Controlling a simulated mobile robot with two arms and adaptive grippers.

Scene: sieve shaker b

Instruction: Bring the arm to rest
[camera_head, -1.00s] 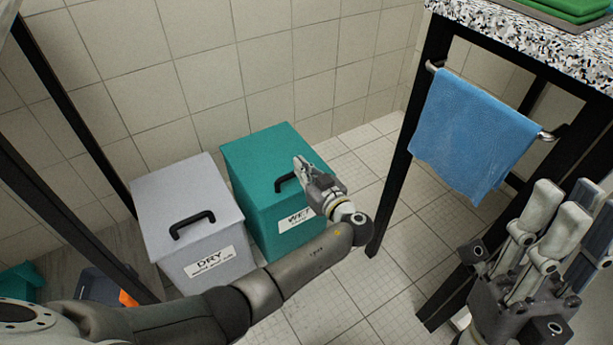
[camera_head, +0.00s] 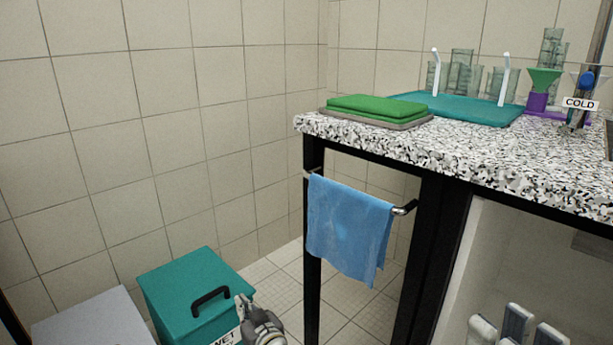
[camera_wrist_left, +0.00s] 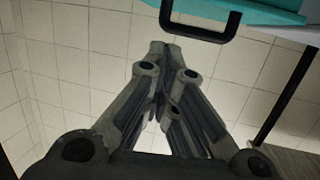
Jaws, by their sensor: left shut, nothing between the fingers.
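My left gripper (camera_head: 243,306) shows at the bottom of the head view, in front of the teal WET bin (camera_head: 180,292) and close to its black handle (camera_head: 210,298) in the picture. Its fingers are together and hold nothing. In the left wrist view the left gripper's fingertips (camera_wrist_left: 164,50) meet below a black handle (camera_wrist_left: 200,30).
A grey bin (camera_head: 90,322) stands left of the teal one. A blue towel (camera_head: 345,228) hangs from a rail on the speckled counter (camera_head: 460,150). A green pad (camera_head: 378,106), a teal mat (camera_head: 475,112) with glassware and a purple stand with a green funnel (camera_head: 543,82) are on top.

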